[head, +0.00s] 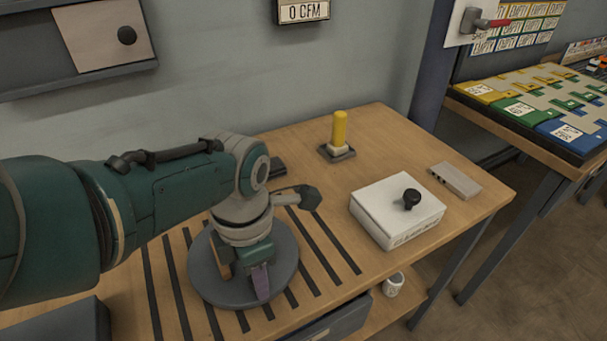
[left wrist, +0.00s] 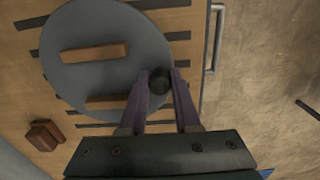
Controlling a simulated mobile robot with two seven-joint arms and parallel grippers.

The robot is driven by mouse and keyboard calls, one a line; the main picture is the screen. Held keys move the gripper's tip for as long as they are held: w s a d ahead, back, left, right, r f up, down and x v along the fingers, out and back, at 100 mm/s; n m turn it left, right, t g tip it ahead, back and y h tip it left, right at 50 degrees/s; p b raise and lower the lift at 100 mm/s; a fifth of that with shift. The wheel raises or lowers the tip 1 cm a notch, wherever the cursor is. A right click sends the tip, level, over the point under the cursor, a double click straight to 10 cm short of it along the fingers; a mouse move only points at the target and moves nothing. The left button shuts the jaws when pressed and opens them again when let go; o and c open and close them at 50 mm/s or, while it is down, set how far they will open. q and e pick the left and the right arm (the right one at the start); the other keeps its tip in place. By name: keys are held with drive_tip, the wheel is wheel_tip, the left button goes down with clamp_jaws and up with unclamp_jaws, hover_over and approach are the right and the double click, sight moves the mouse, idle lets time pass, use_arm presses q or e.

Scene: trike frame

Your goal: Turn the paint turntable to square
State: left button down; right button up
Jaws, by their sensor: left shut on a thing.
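The paint turntable (head: 205,270) is a round grey disc on the slotted wooden bench. It also shows in the left wrist view (left wrist: 75,75), with two wooden bars (left wrist: 95,53) across it. The bars look roughly parallel to the dark slots. My left gripper (head: 261,282) reaches down over the disc's near right part in the head view. In the left wrist view its purple fingers are shut on a dark round knob (left wrist: 160,80) at the disc's edge. My arm hides part of the disc in the head view. My right gripper is out of view.
A white box (head: 385,222) with a black knob stands right of the turntable. A yellow cylinder (head: 339,130) on a small base and a grey block (head: 455,180) are farther back. A white cup (head: 393,284) sits on the lower shelf. A dark drawer (head: 330,322) is under the bench front.

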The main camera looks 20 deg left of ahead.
use_arm(q)
drive_tip(key=c, duration=0.6)
unclamp_jaws()
wheel_tip(320, 180, up, 8)
drive_tip(key=p, duration=0.6)
drive_tip(key=shift+r, duration=0.25)
drive_tip(key=shift+r+p, duration=0.55)
drive_tip(key=shift+r, duration=0.25)
